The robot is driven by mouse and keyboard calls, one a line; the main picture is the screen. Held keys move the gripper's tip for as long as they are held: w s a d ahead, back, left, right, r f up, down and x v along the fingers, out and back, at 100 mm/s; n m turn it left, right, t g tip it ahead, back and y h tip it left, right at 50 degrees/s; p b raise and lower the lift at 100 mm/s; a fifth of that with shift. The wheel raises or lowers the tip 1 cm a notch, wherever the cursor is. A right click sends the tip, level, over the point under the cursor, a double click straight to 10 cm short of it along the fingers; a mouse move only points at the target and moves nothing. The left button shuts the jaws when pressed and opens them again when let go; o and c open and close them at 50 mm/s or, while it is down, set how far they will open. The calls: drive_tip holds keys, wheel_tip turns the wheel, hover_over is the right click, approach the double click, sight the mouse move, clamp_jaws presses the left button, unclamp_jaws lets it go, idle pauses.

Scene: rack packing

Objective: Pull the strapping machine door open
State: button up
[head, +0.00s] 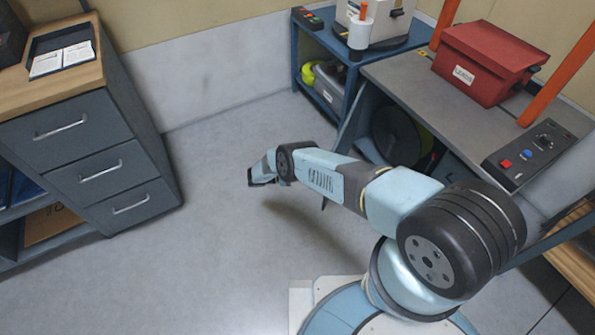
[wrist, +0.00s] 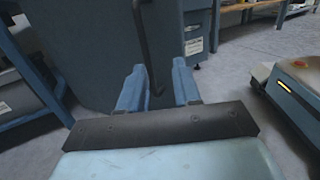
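The strapping machine (head: 405,82) stands at the right of the head view, with a grey top, orange arch posts and a dark reel (head: 398,135) showing beneath. Its blue-grey door (wrist: 90,40) fills the upper middle of the wrist view. A dark upright bar handle (wrist: 141,30) runs down the door. My gripper (wrist: 157,70) is open, with its two light-blue fingers apart and the handle's lower part between them in the picture. I cannot tell whether either finger touches it. In the head view my arm reaches left in front of the machine; the fingertips are not clear there.
A red box (head: 487,62) sits on the machine's top, near a control panel (head: 538,150). A blue rack (head: 325,95) with a grey bin stands beyond the machine. A drawer cabinet (head: 80,130) stands at the left. The floor between is clear.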

drive_tip(key=shift+w+r, duration=0.1)
drive_tip(key=shift+w, duration=0.25)
drive_tip(key=shift+c, duration=0.6)
drive_tip(key=w+d+r+y, duration=0.1)
drive_tip(key=w, duration=0.1)
drive_tip(key=w+r+y, duration=0.1)
drive_tip(key=w, duration=0.2)
drive_tip(key=w+d+r+y, duration=0.1)
drive_tip(key=w+r, duration=0.1)
drive_tip(key=w, duration=0.1)
drive_tip(key=shift+w+d+m, duration=0.1)
drive_tip(key=shift+d+m, duration=0.2)
drive_tip(key=shift+d, duration=0.05)
clamp_jaws()
drive_tip(key=w+d+r+m+t+y, duration=0.1)
drive_tip(key=w+d+r+m+y, duration=0.1)
drive_tip(key=w+d+r+y, duration=0.65)
drive_tip(key=w+d+r+m+t+y, duration=0.1)
drive_tip(key=w+d+r+m+y, duration=0.3)
drive_tip(key=d+r, duration=0.75)
drive_tip(key=n, duration=0.2)
drive_tip(key=m+t+y, duration=0.1)
drive_tip(key=t+y, duration=0.3)
drive_tip(key=y, duration=1.6)
approach(337, 147)
drive_tip(key=x, duration=0.7)
drive_tip(key=shift+s, duration=0.1)
